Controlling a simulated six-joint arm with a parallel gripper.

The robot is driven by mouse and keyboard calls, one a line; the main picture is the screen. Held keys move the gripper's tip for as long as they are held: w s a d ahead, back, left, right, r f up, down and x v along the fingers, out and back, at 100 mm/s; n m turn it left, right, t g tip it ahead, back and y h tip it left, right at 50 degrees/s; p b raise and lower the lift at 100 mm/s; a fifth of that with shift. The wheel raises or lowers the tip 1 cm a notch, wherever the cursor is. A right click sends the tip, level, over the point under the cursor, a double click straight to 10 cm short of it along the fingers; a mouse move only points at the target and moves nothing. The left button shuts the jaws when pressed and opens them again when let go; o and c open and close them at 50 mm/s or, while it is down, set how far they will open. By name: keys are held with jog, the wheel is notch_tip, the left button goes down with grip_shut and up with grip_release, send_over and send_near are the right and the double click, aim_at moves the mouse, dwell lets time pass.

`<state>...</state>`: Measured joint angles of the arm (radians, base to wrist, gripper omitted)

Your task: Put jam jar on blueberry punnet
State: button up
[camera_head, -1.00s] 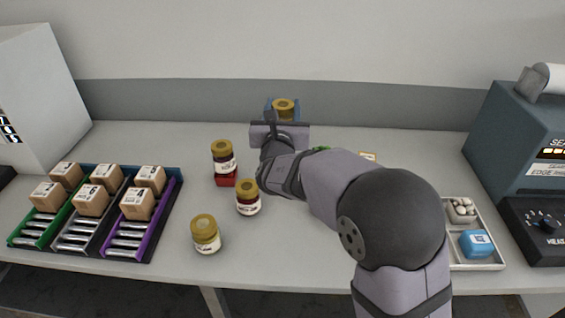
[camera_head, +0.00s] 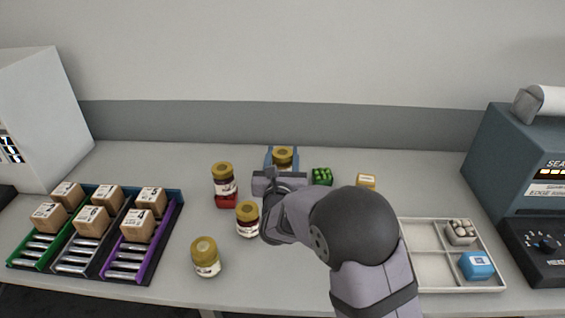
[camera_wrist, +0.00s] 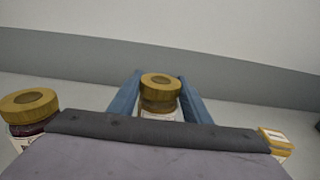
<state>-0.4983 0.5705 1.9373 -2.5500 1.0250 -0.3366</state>
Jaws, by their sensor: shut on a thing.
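My gripper (camera_head: 282,164) is shut on a gold-lidded jar (camera_head: 283,156), with a blue finger on each side. The wrist view shows the same jar (camera_wrist: 160,92) upright between the fingers; its lower part is hidden. I cannot clearly read its label. I make out no blueberry punnet; the area below the held jar is hidden by my gripper. Another dark jar (camera_head: 224,180) with a gold lid stands on a red punnet (camera_head: 226,202), left of my gripper. A green punnet (camera_head: 322,177) sits to the right of my gripper.
A dark jar (camera_head: 247,220) and a pale jar (camera_head: 206,258) stand nearer the front. A yellow-topped item (camera_head: 366,182) is right of the green punnet. Coloured racks (camera_head: 145,251) with boxes are at left, a divided tray (camera_head: 428,270) and a sealing machine (camera_head: 500,160) at right.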

jog(key=shift+f, duration=1.25)
jog(key=shift+f, duration=0.15)
jog(key=o, duration=1.4)
jog(key=shift+c, duration=0.2)
jog(key=shift+s, duration=0.3)
jog(key=s+b, duration=0.2)
jog(key=s, duration=0.9)
jog(key=shift+s, duration=0.2)
